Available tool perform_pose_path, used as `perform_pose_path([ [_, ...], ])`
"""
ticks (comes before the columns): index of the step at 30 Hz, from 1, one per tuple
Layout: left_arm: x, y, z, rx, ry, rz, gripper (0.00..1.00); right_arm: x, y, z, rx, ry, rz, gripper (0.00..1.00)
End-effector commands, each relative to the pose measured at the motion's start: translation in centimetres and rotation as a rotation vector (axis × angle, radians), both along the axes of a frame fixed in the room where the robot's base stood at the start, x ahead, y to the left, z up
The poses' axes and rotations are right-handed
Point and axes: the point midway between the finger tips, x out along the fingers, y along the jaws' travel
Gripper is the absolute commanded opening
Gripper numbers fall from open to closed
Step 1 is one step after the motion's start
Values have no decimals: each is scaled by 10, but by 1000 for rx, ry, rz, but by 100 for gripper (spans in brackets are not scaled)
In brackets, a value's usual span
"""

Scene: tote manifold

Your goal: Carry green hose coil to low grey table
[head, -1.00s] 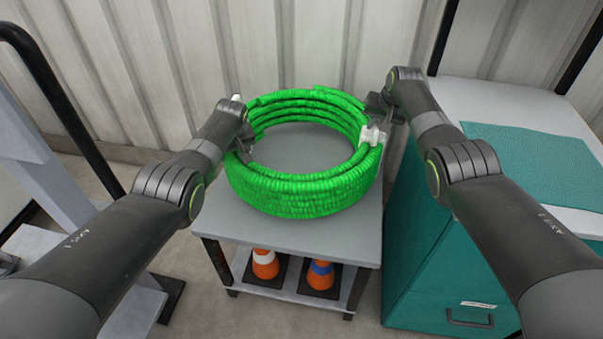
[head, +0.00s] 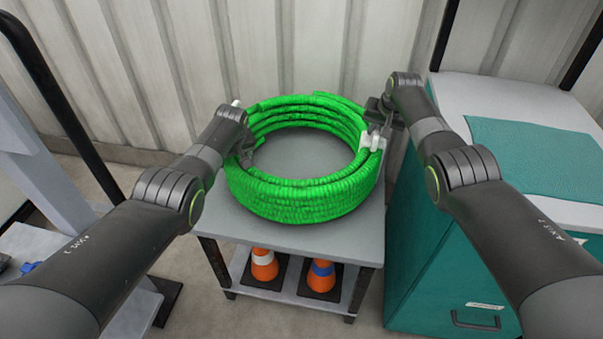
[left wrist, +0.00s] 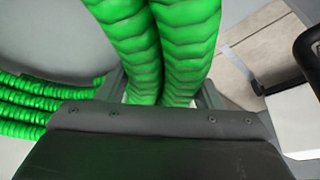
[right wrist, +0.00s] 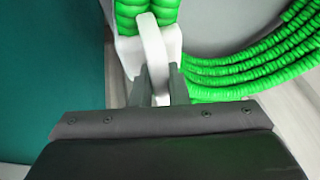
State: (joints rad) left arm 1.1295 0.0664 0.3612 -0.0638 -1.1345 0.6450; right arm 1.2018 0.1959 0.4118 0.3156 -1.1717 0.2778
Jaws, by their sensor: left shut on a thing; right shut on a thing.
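The green hose coil (head: 300,198) is a thick ring of ribbed loops, held level over the small grey table (head: 290,233). I cannot tell whether it touches the top. My left gripper (head: 243,150) is shut on the coil's left side; the left wrist view shows the green loops (left wrist: 160,45) between its fingers. My right gripper (head: 378,125) is at the coil's right side, shut on a white clip (right wrist: 153,50) fixed around the loops. The fingertips are partly hidden in the head view.
Orange cones (head: 264,265) stand on the table's lower shelf. A teal cabinet (head: 440,255) with a teal mat (head: 535,155) on its white top stands close on the right. A grey frame with a black rail (head: 62,100) is at the left. A corrugated wall (head: 300,45) is behind.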

Motion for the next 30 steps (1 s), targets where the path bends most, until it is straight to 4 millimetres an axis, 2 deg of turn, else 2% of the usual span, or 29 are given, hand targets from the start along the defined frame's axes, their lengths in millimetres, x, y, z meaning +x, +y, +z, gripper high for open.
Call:
perform_pose_path([
  [1, 2, 5, -2, 6, -6, 6, 0, 2, -6, -1, -8, -6, -7, 0],
  [5, 2, 5, -7, 6, -6, 6, 0, 2, -6, -6, -8, -6, -7, 0],
  [6, 0, 5, -9, 6, -1, 6, 61, 0, -6, -9, -8, -1, -7, 16],
  [11, 0, 4, -8, 4, 0, 5, 82, 0, -4, -8, -5, -1, -5, 36],
  [23, 0, 0, -6, 0, -2, 1, 82, 0, -1, -7, -2, 0, -2, 36],
  [30, -4, -2, 6, 0, -2, 0, 82, 0, -1, -7, -1, -1, -1, 36],
])
